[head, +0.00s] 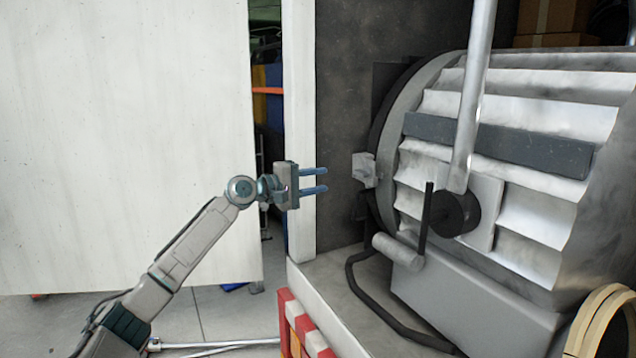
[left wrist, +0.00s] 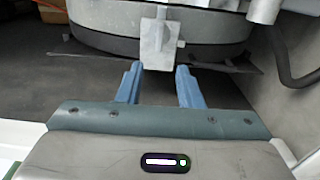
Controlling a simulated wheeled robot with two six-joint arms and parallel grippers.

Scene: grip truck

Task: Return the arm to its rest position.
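My left arm comes in from the lower left in the head view. My left gripper (head: 314,181) is held out level, its two blue fingers apart and empty. In the left wrist view the open fingers (left wrist: 160,84) point toward a light grey block (left wrist: 158,45) on the rim of a large round drum. The same block (head: 363,169) shows in the head view to the right of the fingertips, with a gap between them. My right gripper does not show.
A big ribbed metal drum (head: 500,215) fills the right side inside a truck body. A metal pole (head: 472,100) rises in front of it. A white panel (head: 120,130) stands behind my arm. A pale upright post (head: 300,120) and a red-and-white edge (head: 303,330) are near the arm.

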